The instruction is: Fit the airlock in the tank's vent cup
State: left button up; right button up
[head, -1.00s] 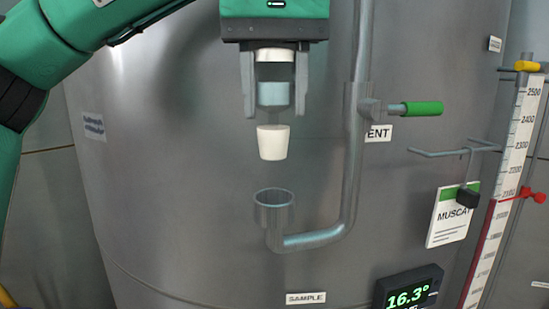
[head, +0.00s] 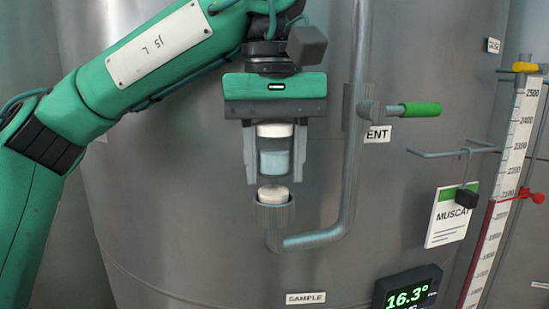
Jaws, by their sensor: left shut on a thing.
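The airlock (head: 275,160) is a clear cylinder with bluish liquid, a white cap on top and a cream tapered bung (head: 273,194) below. My left gripper (head: 272,178) is shut on its clear body, one finger on each side, and holds it upright. The vent cup (head: 274,214) is a small grey metal cup at the end of a bent pipe on the tank. The bung's lower part is hidden inside the cup and its top shows above the rim. I cannot tell how firmly it sits. My right gripper is not in view.
The vent pipe (head: 348,190) rises just right of the gripper, with a green-handled valve (head: 421,109) on it. Farther right are a wire hook, a MUSCAT card (head: 450,225), a level gauge (head: 518,140) and a temperature display (head: 408,290). The tank front left of the cup is clear.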

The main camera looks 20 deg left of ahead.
pick_arm(q)
jog(key=o, duration=1)
jog(key=shift+w, duration=0.1)
jog(key=shift+r, duration=0.1)
jog(key=shift+r, duration=5.9)
